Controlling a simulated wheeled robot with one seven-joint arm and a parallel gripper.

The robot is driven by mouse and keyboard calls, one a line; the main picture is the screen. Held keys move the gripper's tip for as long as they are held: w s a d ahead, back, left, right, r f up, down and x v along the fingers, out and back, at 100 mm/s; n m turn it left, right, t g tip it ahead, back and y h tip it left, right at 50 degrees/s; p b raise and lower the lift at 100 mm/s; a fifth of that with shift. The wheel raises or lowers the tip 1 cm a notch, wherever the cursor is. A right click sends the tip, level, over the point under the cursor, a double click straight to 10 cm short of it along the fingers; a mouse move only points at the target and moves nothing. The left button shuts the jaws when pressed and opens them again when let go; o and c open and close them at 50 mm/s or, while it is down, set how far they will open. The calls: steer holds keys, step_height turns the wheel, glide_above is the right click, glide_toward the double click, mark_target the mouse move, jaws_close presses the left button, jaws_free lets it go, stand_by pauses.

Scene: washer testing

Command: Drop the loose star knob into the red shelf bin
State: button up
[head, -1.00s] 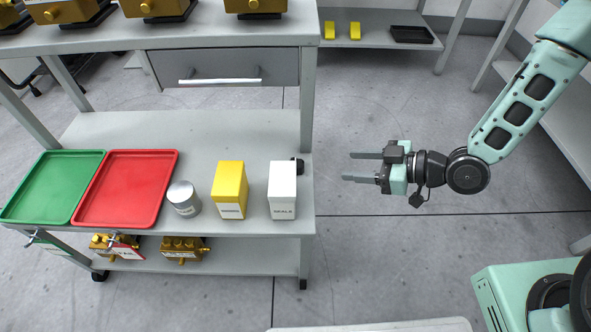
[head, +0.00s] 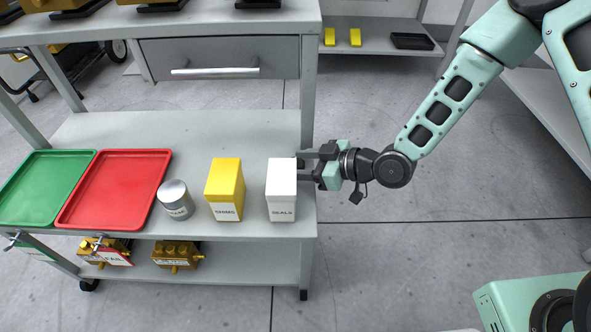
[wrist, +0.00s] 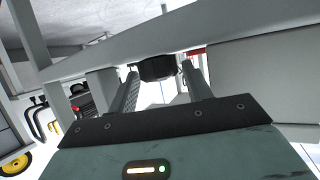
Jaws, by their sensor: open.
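The black star knob (wrist: 157,67) shows in the wrist view between and just beyond my open finger tips, at the shelf edge. In the head view it is mostly hidden behind my gripper and the white box. My gripper (head: 304,166) is open at the right edge of the cart's middle shelf, its fingers pointing left, just behind the white box. Whether the fingers touch the knob I cannot tell. The red bin (head: 118,190), a shallow tray, lies on the left part of the same shelf and looks empty.
The white box (head: 281,190) stands close to my gripper. A yellow box (head: 225,190) and a grey can (head: 176,200) stand between it and the red bin. A green tray (head: 42,188) lies far left. The upper deck with its drawer (head: 220,58) overhangs behind.

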steer(key=shift+x, duration=0.9)
steer(key=c, duration=0.8)
steer(key=shift+r, duration=0.1)
steer(key=shift+c, duration=0.2)
